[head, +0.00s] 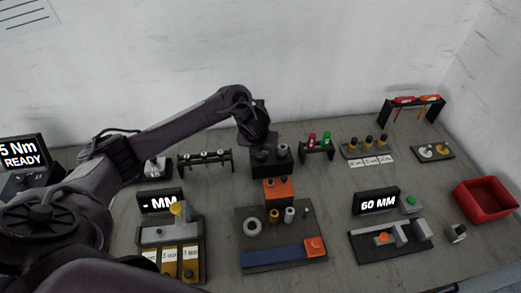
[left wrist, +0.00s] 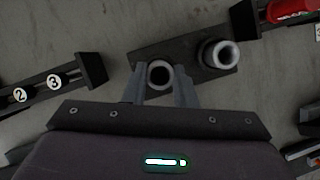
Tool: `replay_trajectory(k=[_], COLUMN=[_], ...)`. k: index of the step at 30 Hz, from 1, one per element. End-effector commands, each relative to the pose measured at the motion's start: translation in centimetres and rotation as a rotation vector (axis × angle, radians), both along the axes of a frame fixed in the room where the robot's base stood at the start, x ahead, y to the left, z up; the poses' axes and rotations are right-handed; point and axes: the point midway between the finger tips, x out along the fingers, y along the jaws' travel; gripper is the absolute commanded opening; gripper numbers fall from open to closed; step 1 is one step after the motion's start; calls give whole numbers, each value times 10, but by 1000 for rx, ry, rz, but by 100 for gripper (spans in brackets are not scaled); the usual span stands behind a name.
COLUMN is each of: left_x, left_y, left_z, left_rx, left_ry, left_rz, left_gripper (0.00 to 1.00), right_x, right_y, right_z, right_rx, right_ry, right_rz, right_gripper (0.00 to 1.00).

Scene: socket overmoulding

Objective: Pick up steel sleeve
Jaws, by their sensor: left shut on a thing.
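A steel sleeve (left wrist: 159,73), a grey ring with a dark bore, stands between the two fingers of my left gripper (left wrist: 162,90) in the left wrist view. The fingers are shut on its sides. It is over a dark block (left wrist: 196,46); I cannot tell whether it still rests in it. A second, lighter sleeve (left wrist: 220,53) stands on the same block to the right, apart from the fingers. In the head view the left gripper (head: 264,149) is over the black block (head: 271,169) at the back, and hides the held sleeve. My right gripper is not in view.
A rack with numbered places (head: 206,158) is left of the block, and a stand with red and green tools (head: 317,146) is right. In front are an orange block (head: 278,190) and a dark fixture plate (head: 255,262). A red bin (head: 486,200) is far right.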

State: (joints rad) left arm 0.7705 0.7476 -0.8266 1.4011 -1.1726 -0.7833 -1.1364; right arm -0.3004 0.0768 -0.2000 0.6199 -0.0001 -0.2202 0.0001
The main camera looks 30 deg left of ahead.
Motion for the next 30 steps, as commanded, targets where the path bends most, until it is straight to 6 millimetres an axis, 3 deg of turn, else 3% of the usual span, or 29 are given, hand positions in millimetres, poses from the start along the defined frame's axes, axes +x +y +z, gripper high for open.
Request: replay_trajectory(k=[5, 11, 14, 18, 21, 30], left_x=[1, 2, 2, 2, 1, 1], left_y=[0, 0, 1, 2, 2, 0], left_z=[16, 56, 87, 134, 157, 194], left_rx=[-1, -1, 3, 4, 4, 2], left_ry=[-4, -7, -8, -7, -5, -3], left_rz=[-1, -1, -2, 0, 1, 0], left_gripper=[12, 12, 12, 12, 12, 12], right_x=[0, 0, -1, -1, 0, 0], right_y=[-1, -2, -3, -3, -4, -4], right_z=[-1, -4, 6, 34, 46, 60], right_rx=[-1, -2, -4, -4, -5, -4], right_ry=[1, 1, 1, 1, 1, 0], right_rz=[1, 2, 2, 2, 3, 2], right_gripper=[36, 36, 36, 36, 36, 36])
